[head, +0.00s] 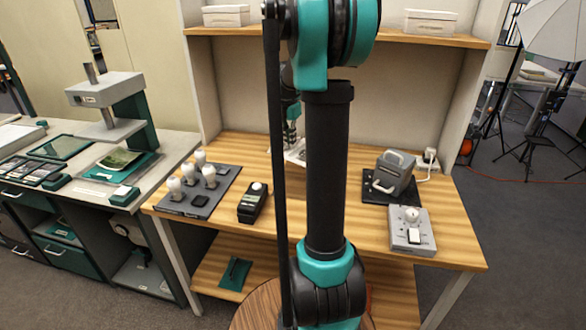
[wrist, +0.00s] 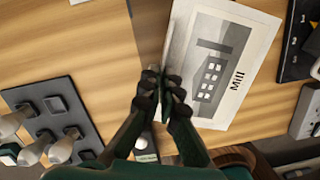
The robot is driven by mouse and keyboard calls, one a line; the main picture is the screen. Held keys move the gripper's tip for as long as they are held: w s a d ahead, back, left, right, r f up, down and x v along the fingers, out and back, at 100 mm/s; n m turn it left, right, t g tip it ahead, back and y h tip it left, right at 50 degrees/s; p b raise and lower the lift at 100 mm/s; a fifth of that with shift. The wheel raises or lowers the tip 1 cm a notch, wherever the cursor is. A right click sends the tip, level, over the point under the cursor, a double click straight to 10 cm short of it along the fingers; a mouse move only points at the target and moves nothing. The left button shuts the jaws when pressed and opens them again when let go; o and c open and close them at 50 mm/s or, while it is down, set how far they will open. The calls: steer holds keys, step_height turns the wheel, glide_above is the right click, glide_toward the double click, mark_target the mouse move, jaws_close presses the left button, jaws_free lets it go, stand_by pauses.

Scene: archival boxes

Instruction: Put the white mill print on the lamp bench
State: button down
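The white mill print (wrist: 230,70) is a pale sheet with a grey building picture and the word "Mill". In the head view a small part of the print (head: 297,157) shows behind my arm. My gripper (wrist: 168,86) has its fingertips close together at the print's left edge and appears shut on it. A dark shadow beside the print suggests it is held above the wooden lamp bench (head: 350,222). My gripper in the head view is mostly hidden by my arm.
A dark board with several white bulbs (head: 199,187) is on the bench's left. A black meter (head: 253,203) stands beside it. A grey device (head: 391,173) and a control box (head: 411,231) are on the right. The bench's middle has bare wood.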

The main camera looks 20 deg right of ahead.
mark_target(291, 173)
step_height(291, 173, down, 11)
steer(key=shift+f, duration=0.1)
stand_by(0.4)
steer(key=shift+f, duration=0.15)
steer(key=c, duration=1.7)
jaws_free()
steer(key=r, duration=0.4)
steer(key=a+r, duration=0.1)
steer(key=r, duration=0.7)
steer(key=shift+s+a+r, duration=0.15)
steer(key=shift+s+a, duration=0.05)
steer(key=shift+s, duration=0.15)
